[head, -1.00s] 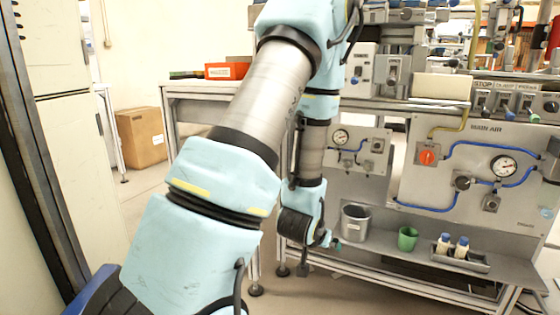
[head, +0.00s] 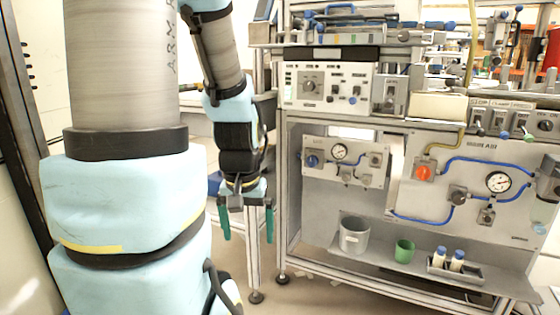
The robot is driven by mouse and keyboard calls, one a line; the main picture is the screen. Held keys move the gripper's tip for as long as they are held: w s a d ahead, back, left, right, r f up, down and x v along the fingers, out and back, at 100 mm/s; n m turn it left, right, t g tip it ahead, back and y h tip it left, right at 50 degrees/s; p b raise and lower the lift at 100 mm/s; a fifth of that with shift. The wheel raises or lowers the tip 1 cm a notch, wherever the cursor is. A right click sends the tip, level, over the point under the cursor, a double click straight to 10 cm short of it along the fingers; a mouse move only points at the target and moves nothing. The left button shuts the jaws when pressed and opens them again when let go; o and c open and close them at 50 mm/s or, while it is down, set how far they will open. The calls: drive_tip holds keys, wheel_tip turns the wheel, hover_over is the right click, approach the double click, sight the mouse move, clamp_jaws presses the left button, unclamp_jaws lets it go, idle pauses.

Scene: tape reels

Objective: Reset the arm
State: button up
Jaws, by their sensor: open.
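My gripper (head: 246,226) hangs pointing down, left of the workstation's lower shelf. Its two green-tipped fingers are spread apart with nothing between them. My arm (head: 120,100) fills the left side of the head view, and its forearm comes down from the top to the gripper. The gripper is clear of the things on the shelf.
The workstation's lower shelf (head: 400,268) holds a grey metal pot (head: 354,234), a green cup (head: 404,251) and a small tray (head: 454,272) with two white bottles. A panel with gauges and blue hoses (head: 470,185) stands above. Floor shows below my gripper.

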wheel_tip(320, 180, up, 24)
drive_tip(key=p, duration=2.2)
drive_tip(key=shift+r+p, duration=0.15)
drive_tip(key=shift+p, duration=0.15)
